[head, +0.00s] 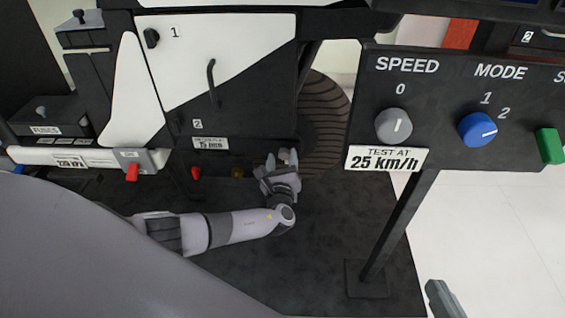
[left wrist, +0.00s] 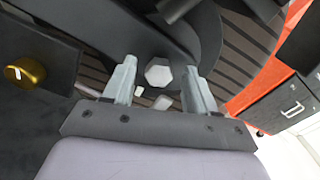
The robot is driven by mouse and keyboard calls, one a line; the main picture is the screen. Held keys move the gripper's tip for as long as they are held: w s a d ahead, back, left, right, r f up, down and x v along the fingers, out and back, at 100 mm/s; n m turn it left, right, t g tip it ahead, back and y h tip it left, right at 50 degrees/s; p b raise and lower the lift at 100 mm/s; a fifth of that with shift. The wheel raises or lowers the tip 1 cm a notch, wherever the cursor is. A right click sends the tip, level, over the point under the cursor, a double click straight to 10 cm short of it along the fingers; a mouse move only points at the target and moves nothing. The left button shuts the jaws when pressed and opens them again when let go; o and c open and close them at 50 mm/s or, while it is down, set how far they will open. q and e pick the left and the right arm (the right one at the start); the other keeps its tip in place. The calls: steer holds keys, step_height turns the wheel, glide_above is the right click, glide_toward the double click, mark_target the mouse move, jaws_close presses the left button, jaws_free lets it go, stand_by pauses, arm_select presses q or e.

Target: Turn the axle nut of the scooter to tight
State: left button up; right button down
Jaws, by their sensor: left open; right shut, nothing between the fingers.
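The axle nut (left wrist: 158,73) is a light grey hexagon at the hub of the wheel (left wrist: 215,25). It shows in the left wrist view, beyond and between my left fingertips, with a gap to each finger. My left gripper (head: 282,159) is open and empty, low beside the wheel (head: 325,115) in the head view; its fingers also show in the left wrist view (left wrist: 160,80). The nut cannot be made out in the head view. My right gripper (head: 445,298) shows only in part at the bottom edge, shut and away from the scooter.
A brass knob (left wrist: 24,70) sits left of the wheel. A panel with a grey speed knob (head: 394,126), a blue mode knob (head: 477,129) and a green button (head: 549,146) stands right on a post (head: 400,225). Dark mat (head: 320,260) lies below.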

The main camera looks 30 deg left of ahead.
arm_select(q)
steer(key=shift+w+a, duration=0.15)
steer(key=shift+w, duration=0.2)
steer(key=c, duration=1.1)
steer(key=shift+o, duration=0.2)
